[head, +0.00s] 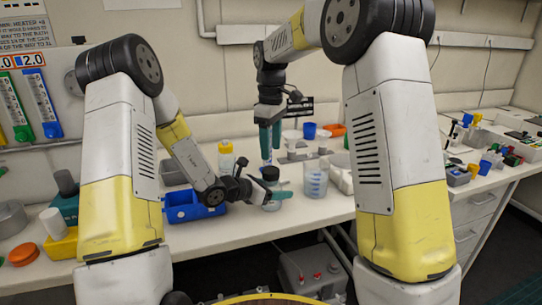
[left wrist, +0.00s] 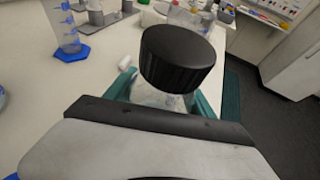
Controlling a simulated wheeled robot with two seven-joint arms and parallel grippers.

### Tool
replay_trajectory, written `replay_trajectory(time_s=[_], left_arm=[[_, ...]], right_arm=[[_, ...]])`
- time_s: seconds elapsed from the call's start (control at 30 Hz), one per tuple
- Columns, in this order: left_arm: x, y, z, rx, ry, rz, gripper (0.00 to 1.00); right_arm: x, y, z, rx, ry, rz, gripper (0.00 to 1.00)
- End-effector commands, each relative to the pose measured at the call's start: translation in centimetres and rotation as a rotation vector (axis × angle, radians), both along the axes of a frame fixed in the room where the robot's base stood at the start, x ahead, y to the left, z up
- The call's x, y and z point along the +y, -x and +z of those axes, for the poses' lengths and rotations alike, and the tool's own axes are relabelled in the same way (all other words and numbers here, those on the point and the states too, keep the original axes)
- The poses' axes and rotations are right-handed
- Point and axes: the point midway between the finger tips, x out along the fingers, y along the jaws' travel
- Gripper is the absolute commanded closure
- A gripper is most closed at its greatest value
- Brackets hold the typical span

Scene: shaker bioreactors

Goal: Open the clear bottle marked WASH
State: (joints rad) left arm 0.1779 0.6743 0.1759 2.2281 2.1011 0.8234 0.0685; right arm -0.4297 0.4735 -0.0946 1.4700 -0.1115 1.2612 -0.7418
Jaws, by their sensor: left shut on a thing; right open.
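A clear bottle with a ribbed black cap (head: 270,173) stands upright near the bench's front edge in the head view. Its clear body (head: 272,204) shows just below the cap, and no WASH marking is readable. My left gripper (head: 275,193) is shut around the bottle below the cap. In the left wrist view the black cap (left wrist: 178,58) sits on the bottle, with the clear body (left wrist: 157,98) between the teal fingers. My right gripper (head: 270,142) points down above the cap, open and apart from it, and does not show in the left wrist view.
A clear beaker (head: 315,180) stands just right of the bottle. A blue bin (head: 190,206) and a yellow-capped bottle (head: 226,160) are to the left. A cylinder with a blue base (left wrist: 70,52) stands nearby. The bench's front edge is close.

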Motion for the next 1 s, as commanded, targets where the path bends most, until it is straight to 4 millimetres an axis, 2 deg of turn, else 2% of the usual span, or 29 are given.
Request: replay_trajectory(time_s=[1.0], left_arm=[[0.0, -0.01, 0.03, -0.001, 0.001, 0.0, 1.0]], right_arm=[[0.02, 0.05, -0.3, -0.001, 0.022, -2.351, 0.44]])
